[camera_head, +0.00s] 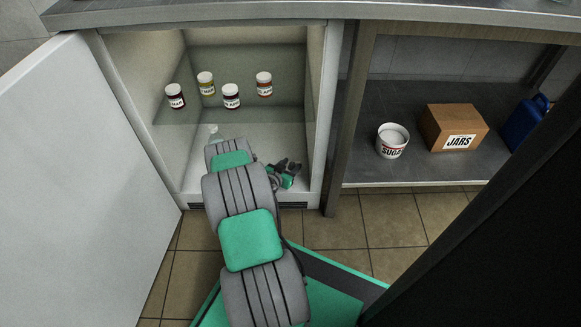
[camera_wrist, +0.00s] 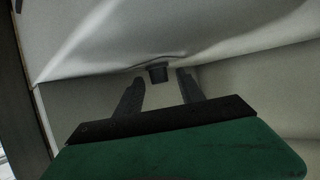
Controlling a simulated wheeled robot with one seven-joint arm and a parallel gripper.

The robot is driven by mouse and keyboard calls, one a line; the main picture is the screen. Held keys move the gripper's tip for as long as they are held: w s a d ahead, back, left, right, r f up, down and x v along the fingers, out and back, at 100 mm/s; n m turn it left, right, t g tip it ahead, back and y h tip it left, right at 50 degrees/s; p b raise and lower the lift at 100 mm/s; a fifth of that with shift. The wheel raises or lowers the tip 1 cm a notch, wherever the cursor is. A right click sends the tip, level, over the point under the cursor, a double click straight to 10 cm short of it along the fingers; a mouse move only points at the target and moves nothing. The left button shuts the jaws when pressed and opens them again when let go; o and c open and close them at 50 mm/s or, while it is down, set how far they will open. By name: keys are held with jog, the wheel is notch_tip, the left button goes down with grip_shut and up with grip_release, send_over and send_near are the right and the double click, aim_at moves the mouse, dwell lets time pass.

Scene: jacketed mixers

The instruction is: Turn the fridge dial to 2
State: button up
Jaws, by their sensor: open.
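The fridge (camera_head: 323,110) stands open at the left of the head view, its white door (camera_head: 75,170) swung out to the left. In the wrist view, a small dark knob, which looks like the dial (camera_wrist: 157,71), sits on a pale inner surface of the fridge. My gripper (camera_wrist: 160,78) is open, with one finger to each side of the knob in the picture. I cannot tell whether the fingers touch it. No numbers or pointer can be read on it. In the head view my arm reaches into the lower part of the fridge, and the dial cannot be made out.
Several labelled jars (camera_head: 231,96) stand on the glass shelf (camera_head: 285,112) above my arm. On the open shelf (camera_head: 365,173) to the right are a sugar tub (camera_head: 391,141), a cardboard box marked JARS (camera_head: 453,127) and a blue canister (camera_head: 524,122).

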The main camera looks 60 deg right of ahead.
jog(key=shift+c, duration=0.2)
grip_shut()
dwell(0.3)
jog(key=shift+s+r+n+t+p, duration=0.15)
jog(key=shift+s+n+t+p, duration=0.05)
jog(key=shift+n+t+p, duration=0.4)
jog(key=shift+n+t, duration=0.9)
jog(key=shift+t, duration=0.2)
jog(key=shift+o, duration=0.2)
grip_release()
